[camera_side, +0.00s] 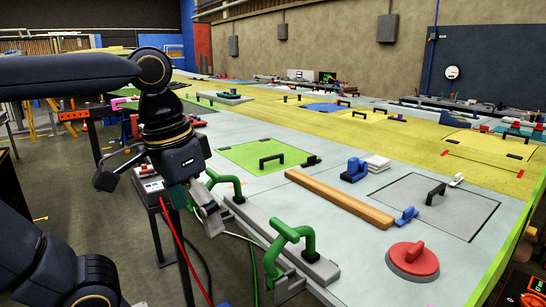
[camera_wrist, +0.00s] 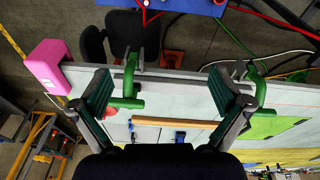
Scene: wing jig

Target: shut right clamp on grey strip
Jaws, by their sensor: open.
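Two green-handled clamps stand along the table's near edge in the side view: a far one (camera_side: 226,183) and a near, right-hand one (camera_side: 290,240). Both handles look raised and bent over toward the table. The grey strip (camera_side: 258,224) lies along the edge between them. My gripper (camera_side: 205,212) is open and empty just left of the far clamp, outside the edge. In the wrist view my gripper (camera_wrist: 160,85) has its fingers wide apart, with one clamp (camera_wrist: 130,88) near the left finger and the other (camera_wrist: 256,88) beyond the right finger. Neither clamp is visibly held.
A wooden bar (camera_side: 340,200), a red round-based handle (camera_side: 413,260), a blue clamp piece (camera_side: 354,170) and a green panel (camera_side: 265,155) lie on the table. A pink block (camera_wrist: 47,65) sits at the table corner. Red and green cables hang below the edge.

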